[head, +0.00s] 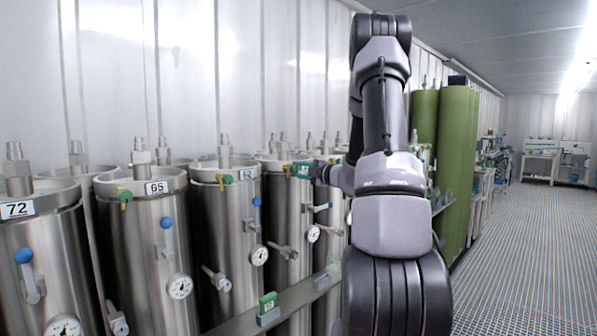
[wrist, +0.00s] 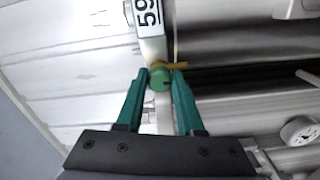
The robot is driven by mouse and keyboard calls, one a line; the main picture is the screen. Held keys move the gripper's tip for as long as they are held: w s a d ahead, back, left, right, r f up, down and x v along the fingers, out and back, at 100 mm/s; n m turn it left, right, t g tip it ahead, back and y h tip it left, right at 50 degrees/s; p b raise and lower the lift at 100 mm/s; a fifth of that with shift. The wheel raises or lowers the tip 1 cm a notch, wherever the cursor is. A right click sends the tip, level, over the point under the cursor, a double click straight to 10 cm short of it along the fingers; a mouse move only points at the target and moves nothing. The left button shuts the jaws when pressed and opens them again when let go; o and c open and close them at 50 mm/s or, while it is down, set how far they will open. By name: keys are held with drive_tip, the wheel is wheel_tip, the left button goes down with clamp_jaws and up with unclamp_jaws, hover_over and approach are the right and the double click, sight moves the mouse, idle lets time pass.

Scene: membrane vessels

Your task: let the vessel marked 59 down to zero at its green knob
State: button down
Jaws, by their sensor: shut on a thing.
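The vessel marked 59 (wrist: 147,14) is a steel cylinder with a pale rim, close up in the wrist view. Its green knob (wrist: 159,78) sits on the rim below the label, with a brass stem (wrist: 178,66) beside it. My gripper (wrist: 160,73) has its two green fingers on either side of the knob, shut on it. That vessel's blue-tipped lever (head: 320,207) lies about level. Its gauge (head: 313,233) is too small to read.
Vessels marked 72 (head: 17,209), 65 (head: 156,187) and 62 (head: 246,175) stand left of my gripper, with levers, gauges and pipes jutting out. The grated floor (head: 510,250) at right is clear.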

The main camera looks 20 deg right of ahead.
drive_tip(key=shift+f, duration=0.1)
drive_tip(key=c, duration=0.5)
unclamp_jaws()
drive_tip(key=v, duration=1)
drive_tip(key=shift+s+d, duration=0.15)
drive_tip(key=shift+s, duration=0.25)
